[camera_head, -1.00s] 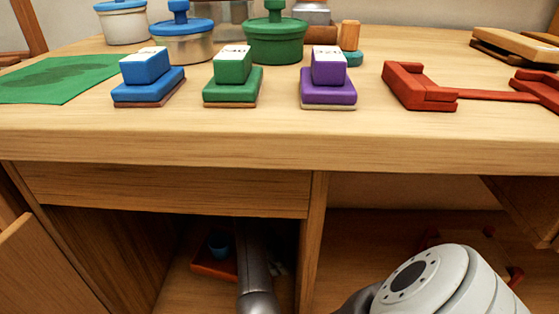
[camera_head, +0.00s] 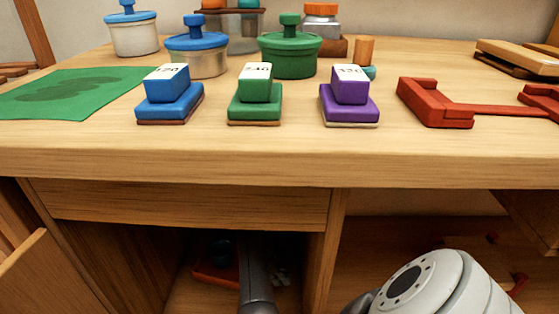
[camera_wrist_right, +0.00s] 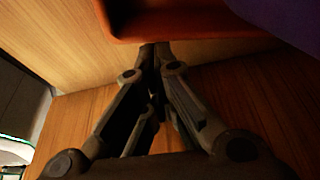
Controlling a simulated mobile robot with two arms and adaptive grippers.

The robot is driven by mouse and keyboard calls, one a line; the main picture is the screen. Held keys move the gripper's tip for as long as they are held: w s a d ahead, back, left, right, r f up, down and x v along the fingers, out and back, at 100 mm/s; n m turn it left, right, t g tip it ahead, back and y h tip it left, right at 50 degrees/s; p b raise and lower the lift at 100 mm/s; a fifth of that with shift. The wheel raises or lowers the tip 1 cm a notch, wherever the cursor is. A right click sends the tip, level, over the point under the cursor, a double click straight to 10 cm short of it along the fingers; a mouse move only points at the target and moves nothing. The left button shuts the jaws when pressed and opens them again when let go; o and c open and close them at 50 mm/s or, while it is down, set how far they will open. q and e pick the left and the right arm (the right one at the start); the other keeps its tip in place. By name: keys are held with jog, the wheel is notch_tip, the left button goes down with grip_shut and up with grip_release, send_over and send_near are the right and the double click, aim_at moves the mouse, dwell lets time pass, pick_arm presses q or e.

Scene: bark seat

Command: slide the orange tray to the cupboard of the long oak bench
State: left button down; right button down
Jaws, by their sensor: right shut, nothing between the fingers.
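The long oak bench (camera_head: 300,165) has an open cupboard (camera_head: 130,262) below its top. The orange tray (camera_head: 208,280) lies on the cupboard floor in shadow, with a dark blue cup (camera_head: 222,250) on it. My dark right arm reaches into the cupboard and hides the tray's right part. In the right wrist view, my right gripper (camera_wrist_right: 155,48) is shut and empty. Its fingertips are at the near edge of the orange tray (camera_wrist_right: 190,27); whether they touch it I cannot tell. My left gripper is not in view.
An open door (camera_head: 30,270) stands at the cupboard's left, and an upright post (camera_head: 325,265) bounds its right. Blue, green (camera_head: 255,100) and purple blocks, lidded pots and a red frame (camera_head: 430,102) stand on the benchtop. A purple shape (camera_wrist_right: 290,20) fills the wrist view's upper right corner.

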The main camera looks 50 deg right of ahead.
jog(key=shift+w+a, duration=0.1)
dwell(0.5)
jog(key=v, duration=0.3)
jog(key=w+a, duration=0.2)
jog(key=w, duration=0.1)
jog(key=w+a, duration=0.2)
jog(key=w, duration=0.1)
jog(key=w+a, duration=0.3)
jog(key=shift+w, duration=0.1)
jog(key=shift+w+a, duration=0.1)
jog(key=shift+f, duration=0.1)
